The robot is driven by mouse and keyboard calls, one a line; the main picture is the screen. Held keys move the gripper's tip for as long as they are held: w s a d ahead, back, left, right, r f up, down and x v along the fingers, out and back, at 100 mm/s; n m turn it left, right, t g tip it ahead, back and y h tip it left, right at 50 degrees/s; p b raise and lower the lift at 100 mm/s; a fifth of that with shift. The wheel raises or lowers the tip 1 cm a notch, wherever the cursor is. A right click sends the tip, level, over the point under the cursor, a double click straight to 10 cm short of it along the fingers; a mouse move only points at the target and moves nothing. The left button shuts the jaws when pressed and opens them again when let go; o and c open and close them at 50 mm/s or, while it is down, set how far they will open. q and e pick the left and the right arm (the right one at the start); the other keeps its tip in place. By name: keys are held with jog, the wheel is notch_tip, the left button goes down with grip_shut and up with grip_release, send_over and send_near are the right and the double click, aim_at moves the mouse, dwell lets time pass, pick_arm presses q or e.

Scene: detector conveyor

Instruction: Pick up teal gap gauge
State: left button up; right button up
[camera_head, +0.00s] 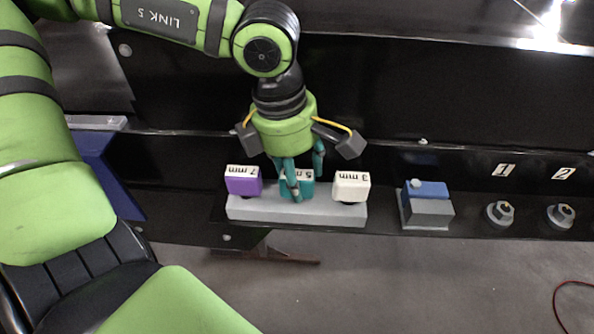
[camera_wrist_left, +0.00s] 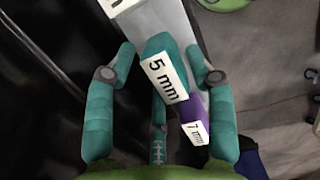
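The teal gap gauge (camera_head: 308,190), labelled 5 mm, stands in the middle of a grey holder block (camera_head: 297,211); part of it is hidden behind a finger in the head view. In the left wrist view the gauge (camera_wrist_left: 169,72) shows between the two fingers. My left gripper (camera_head: 306,181) points down over it, its teal fingers open, one on either side. In the left wrist view gaps show between the fingertips (camera_wrist_left: 161,62) and the gauge. My right gripper is not in view.
A purple 7 mm gauge (camera_head: 243,181) and a white 3 mm gauge (camera_head: 351,187) stand close on either side in the holder. To the right are a blue-topped grey block (camera_head: 427,205) and two round fittings (camera_head: 501,213) labelled 1 and 2.

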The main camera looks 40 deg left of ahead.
pick_arm(q)
jog(key=c, duration=0.6)
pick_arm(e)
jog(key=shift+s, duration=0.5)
pick_arm(q)
jog(key=shift+r, duration=0.15)
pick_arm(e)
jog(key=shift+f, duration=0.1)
pick_arm(q)
jog(key=shift+w+r, duration=0.15)
jog(key=shift+r, duration=0.4)
notch_tip(320, 180, up, 27)
jog(key=b, duration=0.2)
jog(key=shift+f, duration=0.15)
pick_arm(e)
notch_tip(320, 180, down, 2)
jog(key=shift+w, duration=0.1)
